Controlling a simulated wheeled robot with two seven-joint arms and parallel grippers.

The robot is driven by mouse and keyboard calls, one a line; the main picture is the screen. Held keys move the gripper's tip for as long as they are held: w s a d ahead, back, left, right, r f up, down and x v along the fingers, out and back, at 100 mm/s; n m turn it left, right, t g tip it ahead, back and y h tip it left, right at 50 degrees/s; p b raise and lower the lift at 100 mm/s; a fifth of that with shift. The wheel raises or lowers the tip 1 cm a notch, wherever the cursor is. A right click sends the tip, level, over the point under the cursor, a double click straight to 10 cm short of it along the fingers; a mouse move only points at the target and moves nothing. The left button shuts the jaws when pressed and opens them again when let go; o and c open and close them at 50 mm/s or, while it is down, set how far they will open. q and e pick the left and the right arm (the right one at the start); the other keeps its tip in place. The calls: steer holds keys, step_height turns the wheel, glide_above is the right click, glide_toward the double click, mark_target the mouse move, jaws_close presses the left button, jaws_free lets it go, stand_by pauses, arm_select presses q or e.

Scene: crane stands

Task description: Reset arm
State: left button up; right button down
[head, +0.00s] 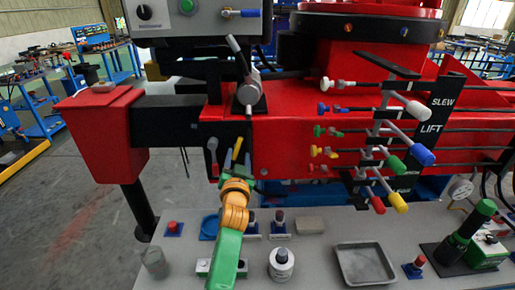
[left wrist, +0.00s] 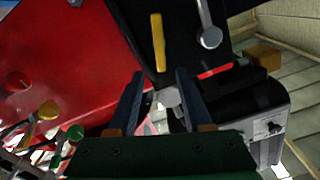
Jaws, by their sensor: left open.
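My left gripper (head: 238,168) is at the front of the red crane body (head: 285,145), just below a small black panel. It also shows in the left wrist view (left wrist: 160,78), where its two dark fingers stand apart. A yellow lever (left wrist: 157,42) is just beyond the fingertips, and a grey lever with a round end (left wrist: 208,35) is to its right. In the head view the yellow lever (head: 237,148) and the grey lever (head: 212,150) are at the fingertips. A pale round part shows between the fingers; I cannot tell what it is. My right gripper is not in view.
A larger grey lever (head: 247,85) stands on a black plate above. Several coloured-knob levers, including a blue knob (head: 422,155), stick out at the right.

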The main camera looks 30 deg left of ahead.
arm_select(q)
steer(key=s+d+f+m+g+h, duration=0.1)
steer(key=s+d+f+g+h, duration=0.2)
steer(key=s+f, duration=0.4)
steer(key=s+d+f+m+g+h, duration=0.1)
steer(key=s+d+f+g+h, duration=0.1)
steer(key=s+d+f, duration=0.35)
steer(key=s+d+f+m+g+h, duration=0.15)
steer(key=s+d+f+g, duration=0.3)
steer(key=s, duration=0.55)
steer(key=s+d+f+m+g+h, duration=0.1)
steer(key=s+d+f+g+h, duration=0.3)
steer(key=s, duration=0.5)
step_height(320, 180, down, 18)
steer(key=s+y, duration=0.1)
steer(key=s, duration=0.2)
steer(key=s+a+f, duration=0.1)
steer(key=s+f, duration=0.8)
steer(key=s, duration=0.2)
steer(key=shift+a+f+g, duration=0.3)
steer(key=shift+a+g, duration=0.1)
steer(key=shift+g, duration=0.05)
